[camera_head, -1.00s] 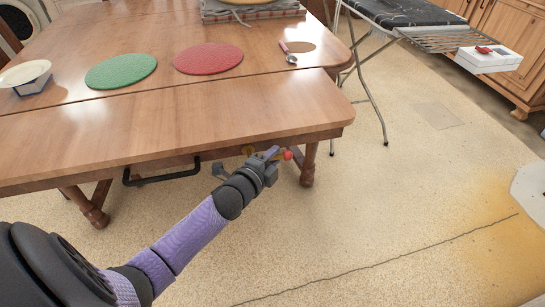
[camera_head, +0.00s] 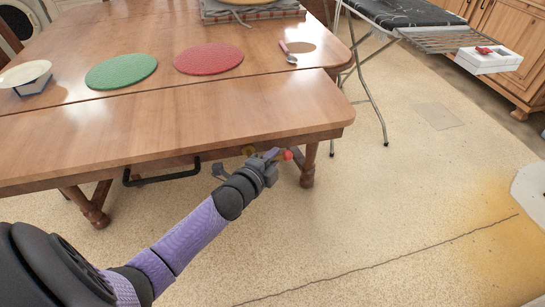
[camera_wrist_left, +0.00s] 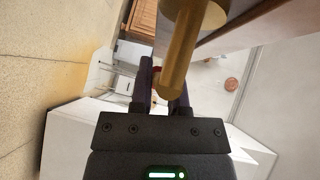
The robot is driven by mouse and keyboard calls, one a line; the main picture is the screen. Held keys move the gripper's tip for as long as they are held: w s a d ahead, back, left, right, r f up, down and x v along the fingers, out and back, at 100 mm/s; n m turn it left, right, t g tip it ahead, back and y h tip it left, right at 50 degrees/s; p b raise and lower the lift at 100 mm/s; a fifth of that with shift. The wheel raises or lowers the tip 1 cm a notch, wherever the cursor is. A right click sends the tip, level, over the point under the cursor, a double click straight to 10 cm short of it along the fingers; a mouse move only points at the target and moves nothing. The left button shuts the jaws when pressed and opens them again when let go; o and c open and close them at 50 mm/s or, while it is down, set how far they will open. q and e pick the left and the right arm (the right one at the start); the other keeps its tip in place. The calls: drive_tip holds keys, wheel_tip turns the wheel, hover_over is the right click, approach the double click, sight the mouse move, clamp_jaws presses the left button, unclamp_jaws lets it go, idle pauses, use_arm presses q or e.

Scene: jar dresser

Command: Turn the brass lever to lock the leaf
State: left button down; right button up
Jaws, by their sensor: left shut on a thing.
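The brass lever with a red tip (camera_head: 288,155) sits under the front edge of the wooden table leaf (camera_head: 170,122), near its right corner. In the left wrist view the brass lever (camera_wrist_left: 178,62) shows as a thick rod with a wider head, lying at the gap between the dark fingers. My left gripper (camera_head: 276,157) is shut on the lever, and it also shows in the left wrist view (camera_wrist_left: 164,88). The leaf lies level with the tabletop, with a thin seam between them. The lever's mount is mostly hidden by the table edge and gripper. My right gripper is not in view.
On the table are a green mat (camera_head: 121,71), a red mat (camera_head: 209,58), a spoon (camera_head: 290,54) and a plate (camera_head: 25,73). A black handle (camera_head: 162,177) hangs below the leaf, left of the gripper. An ironing board (camera_head: 400,12) stands behind right.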

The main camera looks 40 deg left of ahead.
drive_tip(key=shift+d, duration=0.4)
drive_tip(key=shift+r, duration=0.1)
use_arm(q)
drive_tip(key=shift+g+p, duration=0.4)
drive_tip(key=shift+p, duration=0.45)
drive_tip(key=s+a+f+m+g+y+p, duration=0.3)
drive_tip(key=f+m+g+y+p, duration=0.2)
drive_tip(key=g, duration=0.6)
drive_tip(key=m+y+p, duration=0.1)
drive_tip(key=m+p, duration=0.1)
drive_tip(key=p, duration=0.1)
drive_tip(key=shift+s+m, duration=0.4)
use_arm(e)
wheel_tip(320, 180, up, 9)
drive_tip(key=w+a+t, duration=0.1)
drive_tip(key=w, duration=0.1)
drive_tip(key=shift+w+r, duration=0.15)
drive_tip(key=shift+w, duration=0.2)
use_arm(q)
drive_tip(key=shift+y, duration=0.4)
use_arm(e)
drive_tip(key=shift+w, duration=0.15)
use_arm(q)
drive_tip(key=shift+a, duration=0.1)
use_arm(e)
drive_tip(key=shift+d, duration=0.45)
